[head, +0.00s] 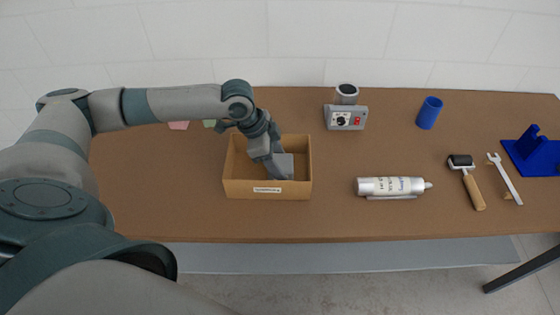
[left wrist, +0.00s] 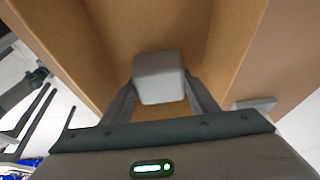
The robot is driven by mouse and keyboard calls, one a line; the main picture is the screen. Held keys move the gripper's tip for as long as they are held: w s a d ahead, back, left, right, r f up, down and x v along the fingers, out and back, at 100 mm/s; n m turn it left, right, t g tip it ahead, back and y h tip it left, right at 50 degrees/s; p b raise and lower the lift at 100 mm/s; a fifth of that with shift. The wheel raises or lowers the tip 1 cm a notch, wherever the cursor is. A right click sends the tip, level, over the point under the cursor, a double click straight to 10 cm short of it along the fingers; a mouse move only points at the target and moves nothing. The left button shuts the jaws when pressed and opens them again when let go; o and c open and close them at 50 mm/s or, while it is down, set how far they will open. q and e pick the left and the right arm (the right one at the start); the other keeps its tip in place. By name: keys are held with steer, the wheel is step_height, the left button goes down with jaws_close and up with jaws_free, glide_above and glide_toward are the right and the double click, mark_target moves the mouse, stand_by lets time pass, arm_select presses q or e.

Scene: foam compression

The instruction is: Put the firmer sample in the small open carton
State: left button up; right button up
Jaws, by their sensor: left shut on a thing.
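The small open carton (head: 232,188) stands on the table, left of the middle, with a white label on its front. My left gripper (head: 277,168) reaches down into it, shut on a grey foam sample (head: 285,163). In the left wrist view the grey sample (left wrist: 159,78) sits between the two fingers, inside the carton walls (left wrist: 232,50). I cannot tell whether it touches the carton floor. My right gripper is not in view.
On the brown table (head: 340,220) are a grey box with knobs (head: 345,118), a blue cup (head: 429,112), a white tube (head: 392,187), a roller (head: 467,180), a wrench (head: 505,178) and a blue stand (head: 535,152). The table front between carton and tube is clear.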

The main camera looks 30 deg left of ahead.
arm_select(q)
steer(key=shift+f, duration=0.1)
steer(key=o, duration=1)
steer(key=shift+a+r, duration=0.1)
steer(key=shift+r, duration=0.2)
steer(key=shift+b+v, duration=1.2)
steer(key=shift+v, duration=4.65)
